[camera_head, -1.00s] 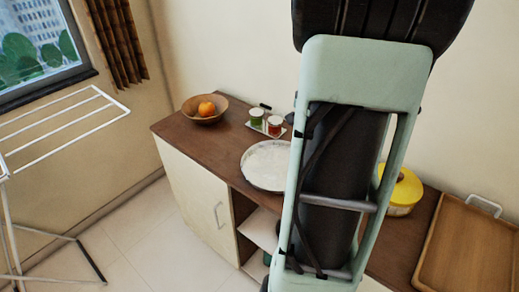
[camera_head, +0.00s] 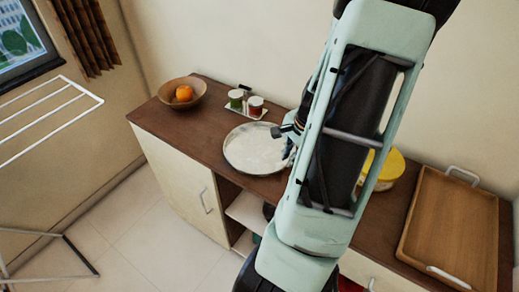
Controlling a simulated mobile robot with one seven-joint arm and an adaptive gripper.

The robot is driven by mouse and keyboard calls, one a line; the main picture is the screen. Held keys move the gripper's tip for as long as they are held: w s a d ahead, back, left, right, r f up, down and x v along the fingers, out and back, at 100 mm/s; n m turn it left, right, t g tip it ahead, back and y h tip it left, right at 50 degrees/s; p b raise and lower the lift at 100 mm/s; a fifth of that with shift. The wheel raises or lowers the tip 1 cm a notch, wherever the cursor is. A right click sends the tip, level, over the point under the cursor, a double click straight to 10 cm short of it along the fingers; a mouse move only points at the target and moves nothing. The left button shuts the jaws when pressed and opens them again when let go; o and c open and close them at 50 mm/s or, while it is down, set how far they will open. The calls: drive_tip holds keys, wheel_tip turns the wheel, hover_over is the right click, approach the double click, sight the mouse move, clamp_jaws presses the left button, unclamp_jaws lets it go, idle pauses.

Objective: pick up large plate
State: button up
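The large plate (camera_head: 254,150) is round, whitish and speckled, with a raised rim. It lies flat on the brown counter, near the front edge. My gripper (camera_head: 284,140) shows in part at the plate's right rim, mostly hidden behind my arm. A dark piece of it reaches left over the rim. I cannot tell whether it touches the plate, or how its fingers stand. My arm also hides part of the counter right of the plate.
A bowl with an orange (camera_head: 184,94) stands at the counter's left end. A yellow pot (camera_head: 386,168) and wooden tray (camera_head: 450,225) are to the right. A drying rack (camera_head: 50,110) stands left.

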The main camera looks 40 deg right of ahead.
sight(284, 167)
drive_tip(key=shift+p+x, duration=0.3)
drive_tip(key=shift+x, duration=2.5)
drive_tip(key=shift+w, duration=0.1)
clamp_jaws()
drive_tip(key=shift+r, duration=0.2)
